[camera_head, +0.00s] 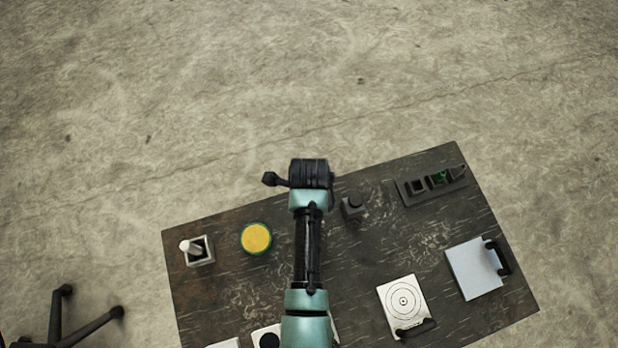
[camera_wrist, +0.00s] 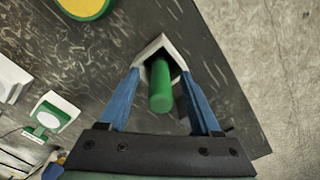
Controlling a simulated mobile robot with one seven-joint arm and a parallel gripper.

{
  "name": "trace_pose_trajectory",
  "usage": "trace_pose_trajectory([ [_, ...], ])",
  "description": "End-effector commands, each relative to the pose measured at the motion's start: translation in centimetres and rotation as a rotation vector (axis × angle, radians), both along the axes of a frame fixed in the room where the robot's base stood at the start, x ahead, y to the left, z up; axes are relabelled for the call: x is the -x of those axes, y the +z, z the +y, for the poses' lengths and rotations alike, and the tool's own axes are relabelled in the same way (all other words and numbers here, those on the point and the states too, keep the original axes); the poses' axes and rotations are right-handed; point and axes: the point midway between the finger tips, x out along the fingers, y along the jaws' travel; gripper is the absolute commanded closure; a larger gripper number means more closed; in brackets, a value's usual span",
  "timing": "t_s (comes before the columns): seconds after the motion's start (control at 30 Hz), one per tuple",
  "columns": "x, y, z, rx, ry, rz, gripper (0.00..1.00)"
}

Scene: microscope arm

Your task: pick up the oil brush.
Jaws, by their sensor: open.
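The oil brush shows in the wrist view as a thick green handle (camera_wrist: 160,88) rising toward the camera from a pale square-walled holder (camera_wrist: 152,47) with a dark inside. My gripper (camera_wrist: 161,73) is open, with one blue finger on each side of the handle. A gap shows between each finger and the handle, but depth is hard to judge. Any bristles are hidden. In the head view, a similar pale holder (camera_head: 209,258) with a whitish leaning rod (camera_head: 190,246) stands near the table's left corner; I cannot tell for sure that it is the same one. My fingers are hidden there.
A yellow disc with a green rim (camera_head: 256,238) lies on the dark table (camera_head: 240,290). A small black block (camera_head: 352,207), a dark tray (camera_head: 432,184), a plate with rings (camera_head: 402,296) and a pale plate (camera_head: 473,268) are to the right. Bare floor lies beyond the edges.

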Motion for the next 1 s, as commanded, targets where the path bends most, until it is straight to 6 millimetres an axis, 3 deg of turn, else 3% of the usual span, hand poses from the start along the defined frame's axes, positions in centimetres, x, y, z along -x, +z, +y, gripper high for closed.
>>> trace_pose_trajectory([
  [0.27,0.00,-0.24,0.00,0.000,0.000,0.000,0.37],
  [0.6,-0.01,-0.21,0.00,0.000,0.000,0.000,0.98],
  [1.0,-0.04,-0.07,-0.01,0.000,0.000,-0.001,1.00],
])
